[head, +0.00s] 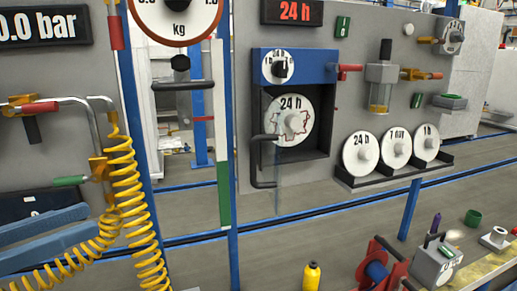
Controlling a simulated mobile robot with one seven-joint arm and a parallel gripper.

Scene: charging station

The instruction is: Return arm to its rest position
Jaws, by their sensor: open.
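My arm and gripper do not show in the head view, so I cannot see the arm's pose or anything it may hold. A grey panel (265,205) fills the middle. On it, a blue-topped box (318,67) stands open at the front, with a white "24 h" disc (287,115) inside. A clear door with a black handle (262,165) hangs at its left.
Yellow coiled hoses (128,190) hang at left beside two blue bars (45,235). White discs (361,153) sit on a black shelf (395,174). A yellow bottle (311,277), a red reel (377,270) and a grey box (434,265) stand at lower right.

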